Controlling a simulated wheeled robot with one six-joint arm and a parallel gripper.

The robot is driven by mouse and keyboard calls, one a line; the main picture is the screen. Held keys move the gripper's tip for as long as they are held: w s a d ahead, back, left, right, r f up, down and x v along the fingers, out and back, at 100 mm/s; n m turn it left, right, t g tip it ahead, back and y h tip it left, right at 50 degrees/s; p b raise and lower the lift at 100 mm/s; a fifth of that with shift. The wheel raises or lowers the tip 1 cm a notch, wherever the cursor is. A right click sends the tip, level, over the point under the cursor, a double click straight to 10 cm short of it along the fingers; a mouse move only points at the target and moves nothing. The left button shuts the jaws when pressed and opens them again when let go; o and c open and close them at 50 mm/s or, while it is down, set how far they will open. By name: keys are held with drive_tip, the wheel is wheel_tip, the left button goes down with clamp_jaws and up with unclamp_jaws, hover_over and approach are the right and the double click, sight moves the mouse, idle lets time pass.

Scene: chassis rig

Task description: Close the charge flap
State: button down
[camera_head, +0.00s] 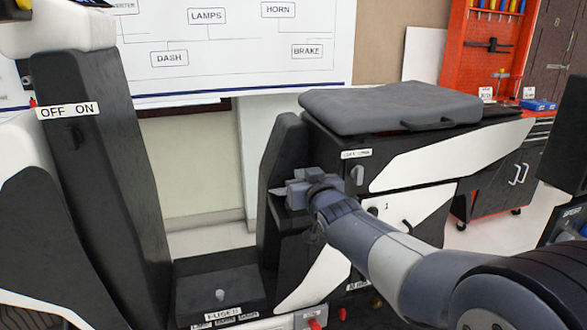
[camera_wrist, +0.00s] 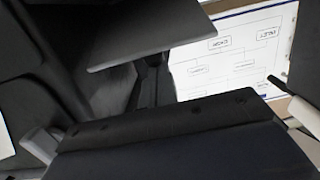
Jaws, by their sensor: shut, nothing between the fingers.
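No part in view carries a readable charge flap label, so I cannot tell for sure which piece is the flap. A white panel (camera_head: 412,207) with a dark handle sits on the front of the black chassis unit, partly hidden by my arm. My gripper (camera_head: 286,197) is shut and empty at the left end of that unit, beside the upright black post (camera_head: 279,150). I cannot tell whether it touches the post. In the wrist view a dark flat panel (camera_wrist: 140,35) is close ahead, and a wide dark body fills the bottom.
A grey padded seat (camera_head: 390,105) tops the unit. A small black knob (camera_head: 357,174) sits under a label. A tall black column (camera_head: 105,180) with an OFF ON label stands left. A low black FUSES box (camera_head: 220,285) lies between. A red tool cabinet (camera_head: 490,50) stands behind.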

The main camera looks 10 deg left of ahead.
wheel_tip(320, 180, down, 6)
drive_tip(key=s+d+b, duration=0.1)
drive_tip(key=s+b, duration=0.1)
drive_tip(key=b, duration=0.2)
drive_tip(key=shift+s+d+f, duration=0.2)
drive_tip(key=shift+s, duration=0.05)
idle(0.3)
wheel_tip(320, 180, up, 5)
drive_tip(key=p, duration=0.3)
drive_tip(key=s+d+f, duration=0.3)
drive_tip(key=s+d, duration=0.1)
drive_tip(key=s, duration=0.4)
drive_tip(key=shift+s+f, duration=0.25)
drive_tip(key=shift+f, duration=0.15)
drive_tip(key=shift+w, duration=0.1)
